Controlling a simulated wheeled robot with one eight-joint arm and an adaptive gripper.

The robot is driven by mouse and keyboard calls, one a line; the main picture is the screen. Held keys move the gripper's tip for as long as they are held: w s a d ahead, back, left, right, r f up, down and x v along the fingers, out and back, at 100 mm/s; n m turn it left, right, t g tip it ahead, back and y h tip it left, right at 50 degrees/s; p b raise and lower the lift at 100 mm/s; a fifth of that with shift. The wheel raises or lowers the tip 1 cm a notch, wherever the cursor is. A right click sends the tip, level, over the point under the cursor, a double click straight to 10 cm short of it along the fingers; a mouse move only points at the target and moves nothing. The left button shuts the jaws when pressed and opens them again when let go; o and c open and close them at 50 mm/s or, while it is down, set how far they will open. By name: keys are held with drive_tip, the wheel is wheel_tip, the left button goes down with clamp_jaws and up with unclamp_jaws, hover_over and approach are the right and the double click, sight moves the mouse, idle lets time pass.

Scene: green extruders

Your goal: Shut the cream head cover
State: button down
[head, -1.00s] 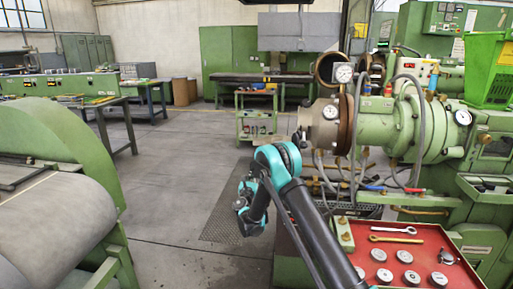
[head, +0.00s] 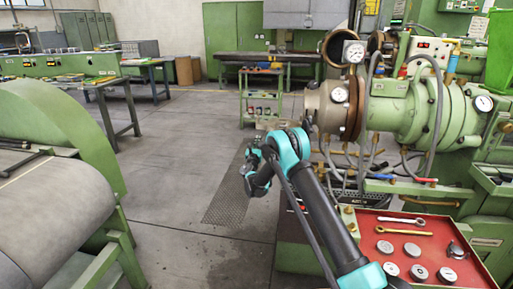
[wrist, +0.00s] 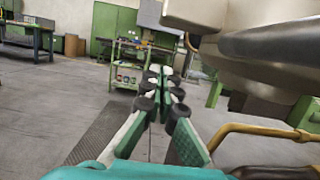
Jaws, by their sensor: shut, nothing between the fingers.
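The green extruder's pale beige head end (head: 318,101) faces left in the head view. A round, brown-rimmed opening or swung-out ring (head: 340,47) stands above and behind it; I cannot tell whether this is the cover. In the wrist view, a cream block (wrist: 236,16) and a grey metal curved body (wrist: 275,55) fill the upper right, close to the camera. My gripper (wrist: 165,74) is shut and empty, pointing ahead at left of and below them. In the head view my gripper (head: 252,172) is left of and lower than the beige head, apart from it.
A red tray (head: 465,276) with wrenches and several round metal parts lies below the extruder. A brass pipe (wrist: 262,131) runs at right in the wrist view. A green roller machine (head: 50,225) stands at left. A green trolley (head: 262,98) stands behind. The floor between is clear.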

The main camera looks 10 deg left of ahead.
drive_tip(key=shift+w+r, duration=0.15)
drive_tip(key=shift+r, duration=0.9)
drive_tip(key=shift+w+r, duration=0.1)
drive_tip(key=shift+r, duration=0.95)
drive_tip(key=shift+r, duration=0.1)
